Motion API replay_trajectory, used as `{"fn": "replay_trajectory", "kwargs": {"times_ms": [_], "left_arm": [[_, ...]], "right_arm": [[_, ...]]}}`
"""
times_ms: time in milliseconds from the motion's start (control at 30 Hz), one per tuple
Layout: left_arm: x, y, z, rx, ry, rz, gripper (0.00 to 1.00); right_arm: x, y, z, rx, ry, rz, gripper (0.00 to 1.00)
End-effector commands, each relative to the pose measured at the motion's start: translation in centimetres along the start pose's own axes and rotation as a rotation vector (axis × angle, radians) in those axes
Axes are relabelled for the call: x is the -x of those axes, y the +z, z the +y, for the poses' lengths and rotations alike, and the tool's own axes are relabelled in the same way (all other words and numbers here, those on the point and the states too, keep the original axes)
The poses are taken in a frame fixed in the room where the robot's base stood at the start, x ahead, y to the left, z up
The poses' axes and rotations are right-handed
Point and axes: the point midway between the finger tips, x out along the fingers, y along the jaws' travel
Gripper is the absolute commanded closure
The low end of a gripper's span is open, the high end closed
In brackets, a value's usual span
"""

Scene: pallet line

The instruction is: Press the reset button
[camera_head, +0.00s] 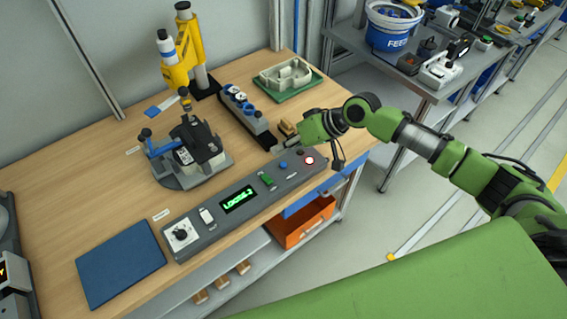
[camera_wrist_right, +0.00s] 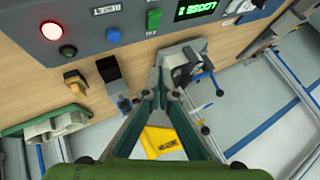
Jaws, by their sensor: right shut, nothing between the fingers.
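The reset button is a round blue button (camera_head: 283,165) on the grey control panel (camera_head: 222,222) along the table's front edge. In the right wrist view the blue button (camera_wrist_right: 114,36) sits beside a label reading RESET. My right gripper (camera_head: 282,147) reaches in from the right, close to the panel's right end and behind the blue button. In the right wrist view its fingers (camera_wrist_right: 160,78) are together with nothing between them, apart from the button. My left gripper is not in view.
Beside the blue button are a red-rimmed lit lamp (camera_head: 309,160), a dark button (camera_wrist_right: 68,51) and a green switch (camera_head: 267,181). The green display (camera_head: 238,200) is lit. A clamp fixture (camera_head: 190,158), yellow press (camera_head: 185,55) and green tray (camera_head: 287,82) stand behind.

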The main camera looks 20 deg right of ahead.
Motion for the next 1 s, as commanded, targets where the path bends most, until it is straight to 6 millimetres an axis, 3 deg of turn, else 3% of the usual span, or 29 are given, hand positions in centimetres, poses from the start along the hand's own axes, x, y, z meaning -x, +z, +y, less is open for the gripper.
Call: {"fn": "replay_trajectory", "kwargs": {"times_ms": [100, 300, 667, 1000], "left_arm": [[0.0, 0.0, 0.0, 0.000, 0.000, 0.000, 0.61], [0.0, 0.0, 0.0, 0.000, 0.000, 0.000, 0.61], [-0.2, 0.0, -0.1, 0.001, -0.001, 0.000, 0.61], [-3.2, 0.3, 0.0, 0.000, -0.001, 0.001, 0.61]], "right_arm": [[1.2, -1.9, 1.3, -0.042, 0.007, 0.029, 1.00], [1.9, -2.8, 1.9, -0.066, 0.006, 0.045, 1.00], [1.7, -2.6, 1.9, -0.064, 0.006, 0.045, 1.00], [-0.5, -1.1, 3.4, -0.064, 0.006, 0.044, 1.00]]}}
